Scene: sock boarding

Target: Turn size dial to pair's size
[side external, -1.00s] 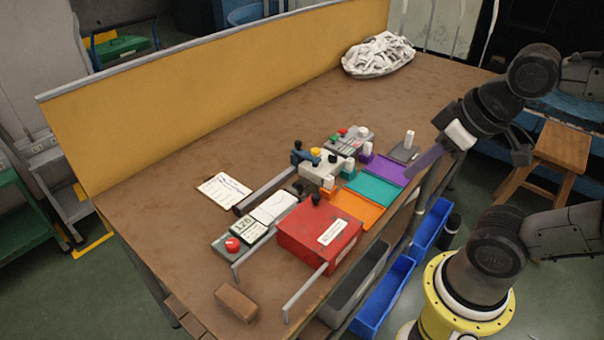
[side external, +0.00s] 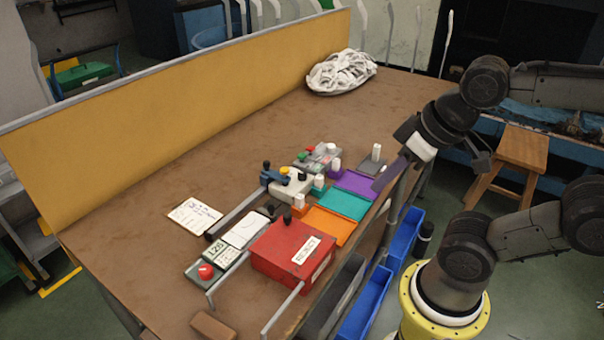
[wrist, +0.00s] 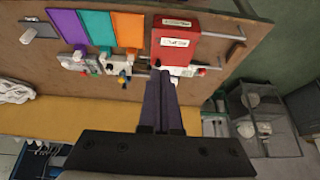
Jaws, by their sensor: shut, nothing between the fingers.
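A grey control box (side external: 316,158) with red and green buttons and a white round knob (side external: 333,148) stands behind the coloured mats in the side view. The knob may be the size dial; its marks are too small to read. Next to it is a pale block (side external: 291,187) with a blue lever and a yellow knob. My gripper (side external: 380,186) is shut and empty, above the table's front edge by the purple mat (side external: 352,182), well apart from the box. In the wrist view my shut fingers (wrist: 160,72) point toward the area beside the red box (wrist: 176,40).
Orange (side external: 328,226) and teal (side external: 344,203) mats lie beside the red box. A counter with a red button (side external: 205,271), a written sheet (side external: 194,216) and a brown block (side external: 212,326) lie nearer. A white heap (side external: 340,72) sits far back. A mustard panel (side external: 180,85) borders the table.

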